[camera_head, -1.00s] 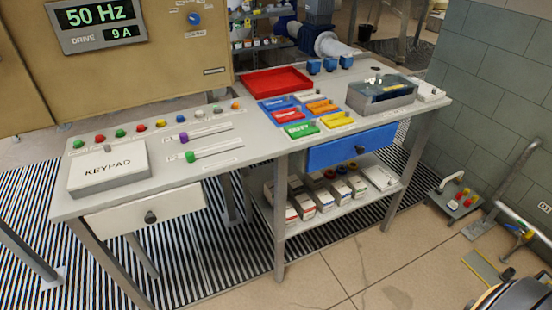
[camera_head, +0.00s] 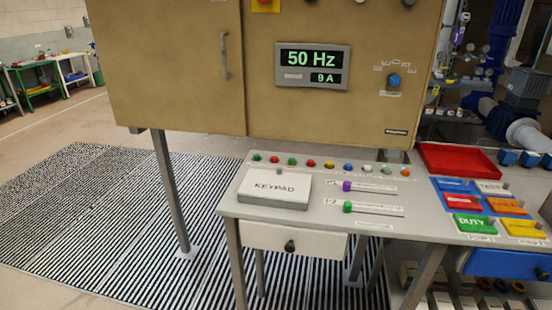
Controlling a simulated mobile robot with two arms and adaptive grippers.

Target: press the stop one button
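A row of small coloured buttons runs along the back of the grey bench (camera_head: 300,220), below the tan cabinet. From the left it holds a green button (camera_head: 257,157), a red button (camera_head: 274,159), a second green button (camera_head: 292,161) and a second red button (camera_head: 311,163). Yellow (camera_head: 329,165), blue (camera_head: 348,167) and further buttons continue to the right. Their labels are too small to read, so I cannot tell which is stop one. Neither of my grippers is in view.
The keypad box (camera_head: 274,190) sits in front of the buttons, with purple (camera_head: 347,186) and green (camera_head: 347,207) sliders to its right. The cabinet (camera_head: 180,65) with its 50 Hz display (camera_head: 312,66) stands behind. A red tray (camera_head: 460,160) lies at right. Striped floor (camera_head: 110,220) is clear at left.

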